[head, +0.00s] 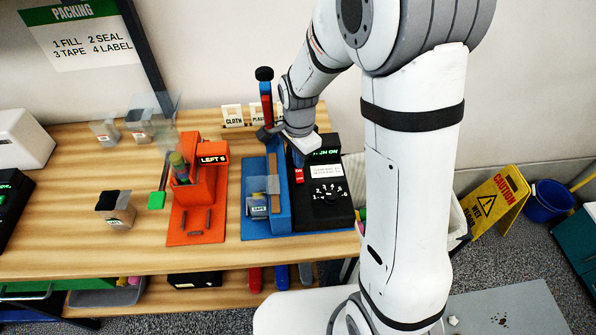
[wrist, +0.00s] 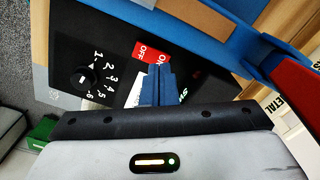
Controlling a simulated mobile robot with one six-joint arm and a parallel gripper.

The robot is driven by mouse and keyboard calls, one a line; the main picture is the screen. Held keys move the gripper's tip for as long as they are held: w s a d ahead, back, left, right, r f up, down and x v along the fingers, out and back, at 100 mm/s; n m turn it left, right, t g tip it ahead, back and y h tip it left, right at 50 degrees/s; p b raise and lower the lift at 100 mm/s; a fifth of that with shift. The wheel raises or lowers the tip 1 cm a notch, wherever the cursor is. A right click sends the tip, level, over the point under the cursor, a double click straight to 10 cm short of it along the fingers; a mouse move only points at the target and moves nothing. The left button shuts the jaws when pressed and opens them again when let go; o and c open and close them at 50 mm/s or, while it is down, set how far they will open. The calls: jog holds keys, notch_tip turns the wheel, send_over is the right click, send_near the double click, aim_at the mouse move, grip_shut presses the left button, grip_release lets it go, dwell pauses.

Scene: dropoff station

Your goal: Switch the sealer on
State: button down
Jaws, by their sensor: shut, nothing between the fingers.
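The sealer is a blue press (head: 253,205) with a brown strip and an upright lever topped by a black knob (head: 264,74). Its black control box (head: 341,212) stands at its right, with a numbered dial (head: 327,192) and a green-lit display partly hidden by my arm, ending in "ON". In the wrist view the red switch (wrist: 147,50) reads ON and OFF, and the dial (wrist: 82,80) shows at left. My gripper (head: 299,160) is shut and empty. Its blue fingertips (wrist: 156,72) are right at the switch's edge; I cannot tell whether they touch it.
An orange station (head: 211,195) labelled "LEFT" stands left of the sealer, with a green item in it. A clear pouch (head: 258,205) lies on the press. CLOTH and other label cards (head: 233,114) stand behind. A yellow caution sign (head: 496,202) is on the floor at right.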

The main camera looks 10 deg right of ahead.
aim_at(299, 171)
jog(key=shift+r+p, duration=1.3)
jog(key=shift+r, duration=1)
jog(key=s+d+r+n+t+b, duration=0.1)
jog(key=s+d+r+n, duration=0.3)
jog(key=s+r+n, duration=0.2)
jog(key=s+d+r+n+t, duration=0.2)
jog(key=s+d+r+n, duration=0.3)
jog(key=s, duration=0.6)
notch_tip(299, 171, up, 3)
jog(key=shift+s+d+f+n+b, duration=0.2)
jog(key=shift+n+b, duration=0.2)
jog(key=shift+n, duration=0.2)
jog(key=shift+s, duration=0.1)
